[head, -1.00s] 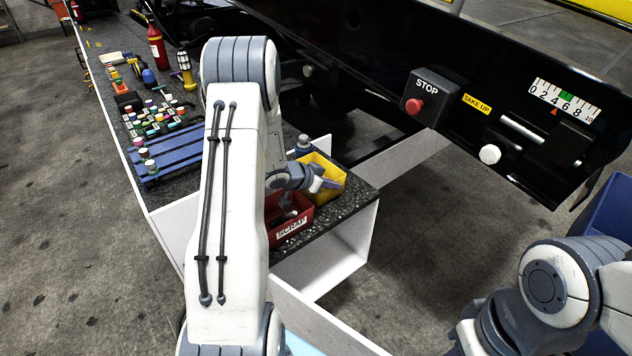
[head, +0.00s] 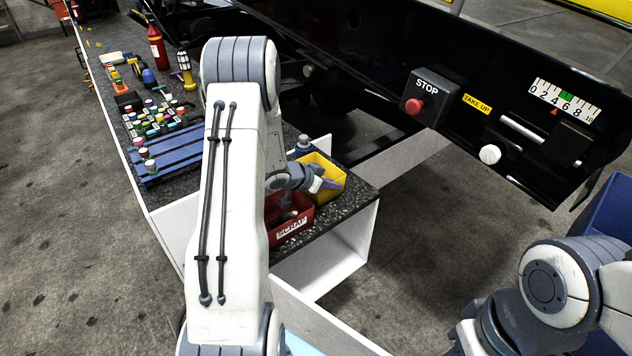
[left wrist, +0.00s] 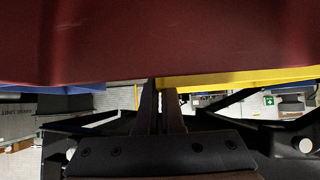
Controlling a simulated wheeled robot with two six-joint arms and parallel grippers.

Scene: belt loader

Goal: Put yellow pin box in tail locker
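The yellow pin box (head: 333,191) stands on the dark speckled bench top, behind the red SCRAP bin (head: 292,228). My left gripper (head: 322,184) is low at the near side of the yellow box, above the bin, and overlaps the box in the head view. In the left wrist view its two fingers (left wrist: 160,100) are close together with a narrow gap, near the end of a yellow edge (left wrist: 240,77). I cannot tell whether they pinch the box. A white open-fronted compartment (head: 345,245) is under the bench end; no tail locker label is readable. My right gripper is out of view.
A black panel with a red STOP button (head: 414,106) and a white knob (head: 490,154) is at right. A blue slatted rack (head: 170,155), several coloured pieces and a red bottle (head: 157,47) occupy the bench at left. The floor beside the compartment is clear.

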